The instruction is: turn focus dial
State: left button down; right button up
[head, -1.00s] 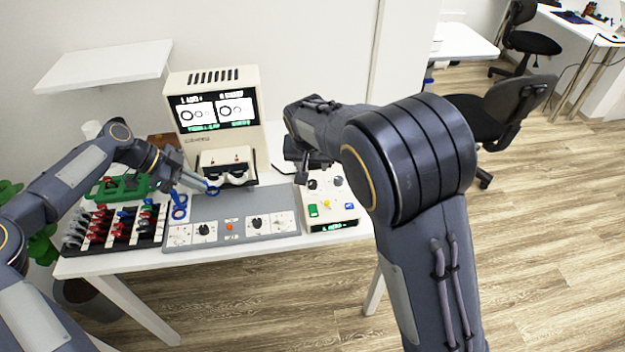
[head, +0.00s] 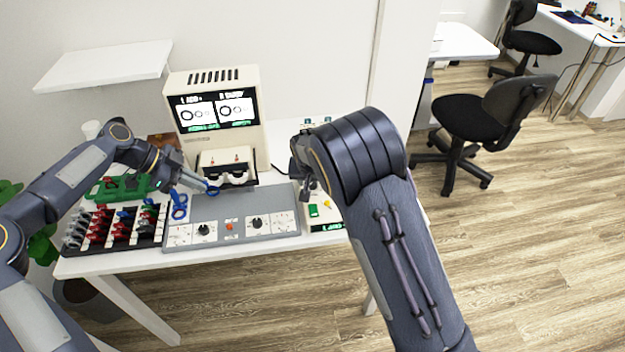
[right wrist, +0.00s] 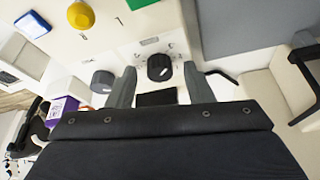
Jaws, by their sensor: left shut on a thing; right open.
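In the right wrist view, a black dial (right wrist: 160,67) stands on the box's top, just beyond and between the fingertips of my right gripper (right wrist: 161,86). That gripper is open, with no visible contact on the dial. A second dark dial (right wrist: 103,81) sits to the left, outside the fingers. In the head view my right arm hides both dials. My left gripper (head: 190,183) is shut on a blue ring-shaped lens (head: 212,190).
A grey panel (head: 232,207) with two black knobs lies left of the box. The screen unit (head: 214,78) stands behind it. A rack of coloured lenses (head: 115,228) is at the left. A blue lens (head: 180,206) stands near the panel's left end.

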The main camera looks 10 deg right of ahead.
jog(key=c, duration=1)
jog(key=m+h, duration=0.1)
jog(key=m, duration=0.3)
jog(key=shift+a+g, duration=0.1)
jog(key=shift+g, duration=0.3)
jog(key=o, duration=1)
jog(key=v, duration=1.2)
jog(key=shift+a, duration=0.2)
